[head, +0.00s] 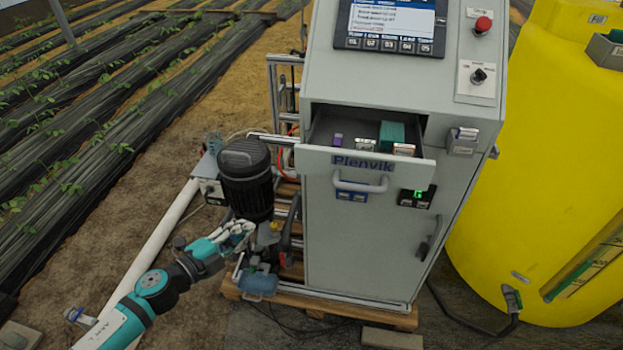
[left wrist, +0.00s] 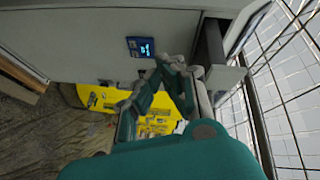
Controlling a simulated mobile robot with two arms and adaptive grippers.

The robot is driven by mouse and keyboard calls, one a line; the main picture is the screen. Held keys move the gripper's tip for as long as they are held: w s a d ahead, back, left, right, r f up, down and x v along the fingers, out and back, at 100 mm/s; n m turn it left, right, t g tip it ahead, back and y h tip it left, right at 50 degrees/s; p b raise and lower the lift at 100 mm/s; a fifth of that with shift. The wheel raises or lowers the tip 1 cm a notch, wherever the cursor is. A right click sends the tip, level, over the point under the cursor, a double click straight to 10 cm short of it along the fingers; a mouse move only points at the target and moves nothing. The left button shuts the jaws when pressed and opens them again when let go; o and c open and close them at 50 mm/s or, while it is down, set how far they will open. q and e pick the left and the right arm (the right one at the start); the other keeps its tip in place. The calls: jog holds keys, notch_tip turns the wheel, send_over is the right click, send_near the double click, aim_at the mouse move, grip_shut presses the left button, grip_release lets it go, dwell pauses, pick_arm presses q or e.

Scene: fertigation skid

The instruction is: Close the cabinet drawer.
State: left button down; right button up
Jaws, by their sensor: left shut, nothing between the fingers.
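The grey cabinet (head: 375,250) stands right of centre in the head view. Its drawer (head: 315,165) is pulled out, with its inside showing and several small items in it. The drawer front carries a "Plenvik" label and a pale bar handle (head: 362,186). My left gripper (head: 245,230) is shut and empty, left of the cabinet and lower in the picture than the drawer front, apart from the handle. In the left wrist view my left gripper's fingers (left wrist: 168,70) show with their tips together, in front of a grey cabinet face. My right gripper is not in view.
A large yellow tank (head: 550,170) stands to the right. A wooden pallet (head: 325,309) lies under the cabinet. Open soil lies to the left.

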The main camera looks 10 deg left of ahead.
pick_arm(q)
jog(key=s+d+r+m+g+h, duration=0.1)
jog(key=s+d+r+m+h, duration=0.1)
jog(key=d+r+m+h, duration=0.3)
jog(key=s+d+r+m+g, duration=0.1)
jog(key=s+d+r+m, duration=0.15)
jog(key=r, duration=0.45)
jog(key=p+x, duration=0.1)
jog(key=x, duration=0.3)
jog(key=w+a+p+x, duration=0.1)
jog(key=p+x, duration=0.1)
jog(key=x, duration=0.2)
jog(key=p+x, duration=0.2)
jog(key=x, duration=0.2)
jog(key=shift+w+a+f, duration=0.2)
jog(key=shift+w+a, duration=0.05)
jog(key=shift+w, duration=0.8)
